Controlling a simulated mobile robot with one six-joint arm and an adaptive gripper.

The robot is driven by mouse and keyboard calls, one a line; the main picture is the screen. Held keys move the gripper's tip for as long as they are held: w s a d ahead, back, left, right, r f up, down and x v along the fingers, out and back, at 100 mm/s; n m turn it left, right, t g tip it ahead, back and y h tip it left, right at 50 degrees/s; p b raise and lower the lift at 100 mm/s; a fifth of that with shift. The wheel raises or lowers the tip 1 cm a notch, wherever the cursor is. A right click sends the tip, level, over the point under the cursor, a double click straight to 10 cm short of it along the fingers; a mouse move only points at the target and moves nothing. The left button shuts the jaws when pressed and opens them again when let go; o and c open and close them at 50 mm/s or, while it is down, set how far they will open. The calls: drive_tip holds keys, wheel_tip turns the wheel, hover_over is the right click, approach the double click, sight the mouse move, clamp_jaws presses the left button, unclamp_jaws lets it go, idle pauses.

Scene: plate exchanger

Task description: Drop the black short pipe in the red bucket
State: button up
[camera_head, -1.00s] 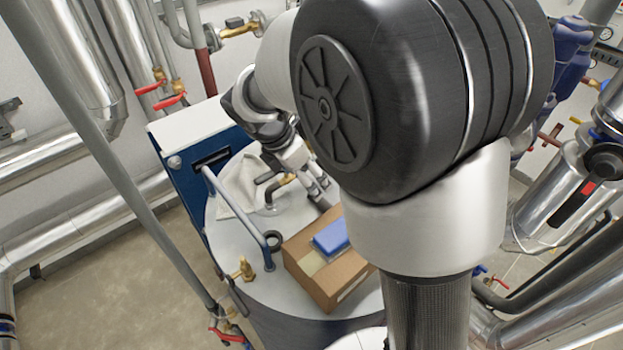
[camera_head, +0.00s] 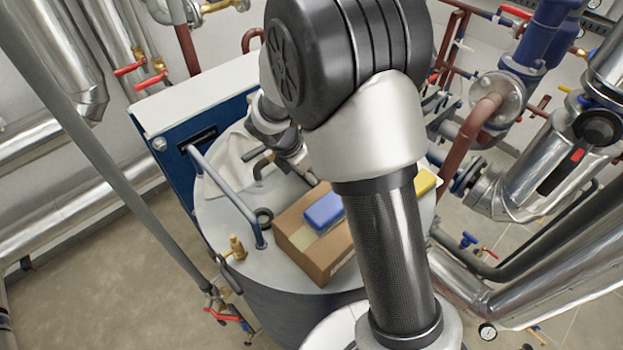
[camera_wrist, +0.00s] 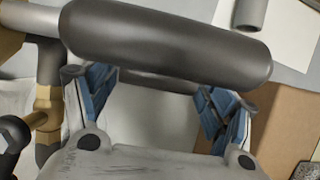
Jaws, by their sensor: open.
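A dark grey to black cylinder (camera_wrist: 165,42) with rounded ends lies across the top of the wrist view, very near; it looks like the black short pipe. It spans the space between the fingers and hides their tips. My gripper (camera_wrist: 160,95) is open, its blue-padded fingers apart on either side, below the cylinder in the picture. I cannot tell whether they touch it. In the head view my gripper (camera_head: 303,170) is low over the tank top behind the cardboard box, mostly hidden by my arm. No red bucket shows.
The tank top (camera_head: 222,212) carries a cardboard box (camera_head: 328,258) with a blue item (camera_head: 324,211), a black ring (camera_head: 263,217), a brass fitting (camera_head: 237,247) and a blue-grey rail (camera_head: 228,190). A yellow item (camera_head: 423,183) is to the right. A blue cabinet (camera_head: 178,165) stands at the left.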

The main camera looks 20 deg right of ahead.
drive_tip(key=shift+s, duration=0.1)
drive_tip(key=shift+c, duration=0.7)
drive_tip(key=c, duration=0.8)
drive_tip(key=shift+r, duration=0.2)
drive_tip(key=shift+a+r, duration=0.15)
drive_tip(key=shift+r, duration=0.4)
drive_tip(key=s+a, duration=0.1)
drive_tip(key=a, duration=0.1)
drive_tip(key=s+a, duration=0.1)
drive_tip(key=a, duration=0.4)
drive_tip(key=shift+s+a+f+b, duration=0.1)
drive_tip(key=shift+s+a+b, duration=0.05)
drive_tip(key=shift+s+b, duration=0.2)
wheel_tip(320, 180, up, 14)
drive_tip(key=shift+s+f+p, duration=0.1)
drive_tip(key=shift+p, duration=0.9)
